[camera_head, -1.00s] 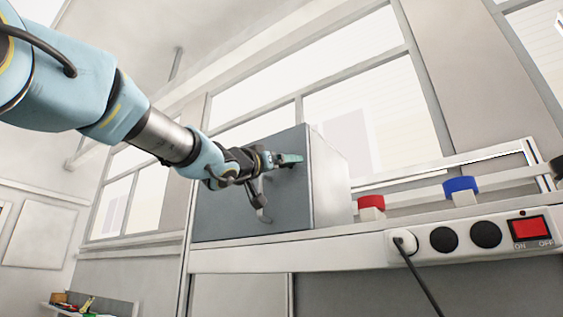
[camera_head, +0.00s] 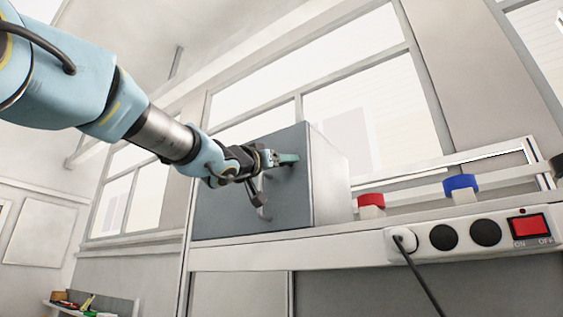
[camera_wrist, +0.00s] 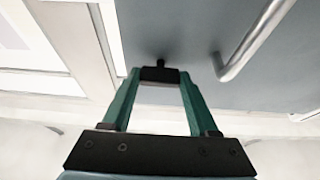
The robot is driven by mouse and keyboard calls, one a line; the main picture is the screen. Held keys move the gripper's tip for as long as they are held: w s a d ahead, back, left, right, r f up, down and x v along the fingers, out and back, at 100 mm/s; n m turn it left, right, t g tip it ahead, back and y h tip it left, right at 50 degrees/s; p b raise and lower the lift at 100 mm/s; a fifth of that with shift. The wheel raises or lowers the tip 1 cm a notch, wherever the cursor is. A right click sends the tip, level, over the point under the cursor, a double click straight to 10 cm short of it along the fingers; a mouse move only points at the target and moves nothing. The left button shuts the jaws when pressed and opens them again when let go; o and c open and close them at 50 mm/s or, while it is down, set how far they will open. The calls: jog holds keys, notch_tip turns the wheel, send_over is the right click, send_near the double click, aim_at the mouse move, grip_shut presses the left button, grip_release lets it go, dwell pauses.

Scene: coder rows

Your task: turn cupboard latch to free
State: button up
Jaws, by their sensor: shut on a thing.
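The cupboard is a box with a grey-blue front door (camera_head: 225,208) and a white side, standing on a shelf. A bar handle (camera_head: 263,200) is on the door; it shows as a silver bar at the upper right of the wrist view (camera_wrist: 256,42). The latch (camera_wrist: 160,74) is a small dark piece on a short pin at the door, between the fingertips in the wrist view. My gripper (camera_head: 287,159) is shut on the latch, with green fingers touching it from both sides. In the head view the fingers hide the latch.
A red block (camera_head: 371,201) and a blue block (camera_head: 460,184) stand on the shelf right of the cupboard. A power strip (camera_head: 475,235) with a red switch and a black cable runs along the shelf edge. Windows are behind.

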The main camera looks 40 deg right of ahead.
jog(key=shift+n, duration=0.3)
jog(key=n+t+b, duration=0.1)
jog(key=n+b, duration=0.1)
jog(key=b, duration=0.1)
jog(key=n+t+y+b, duration=0.1)
jog(key=n+b, duration=0.2)
jog(key=n+t+y+b, duration=0.1)
jog(key=n+t+b, duration=0.1)
jog(key=n+b, duration=0.1)
jog(key=shift+d+f+b, duration=0.1)
jog(key=shift+f+b, duration=0.2)
jog(key=shift+b, duration=0.05)
jog(key=n+b, duration=0.1)
jog(key=b, duration=0.2)
jog(key=shift+s+n+y, duration=0.1)
jog(key=shift+n+y, duration=0.2)
jog(key=shift+n, duration=0.1)
jog(key=shift+s+r+n+t+y+p, duration=0.15)
jog(key=shift+n+y+p, duration=0.6)
jog(key=shift+n, duration=1.2)
jog(key=shift+r+n+t+y+p, duration=0.25)
jog(key=shift+n+y+p, duration=0.5)
jog(key=shift+n, duration=1.25)
jog(key=shift+s+r+n+t+y+p, duration=0.15)
jog(key=shift+n+y+p, duration=0.55)
jog(key=shift+n, duration=1.25)
jog(key=shift+w, duration=0.1)
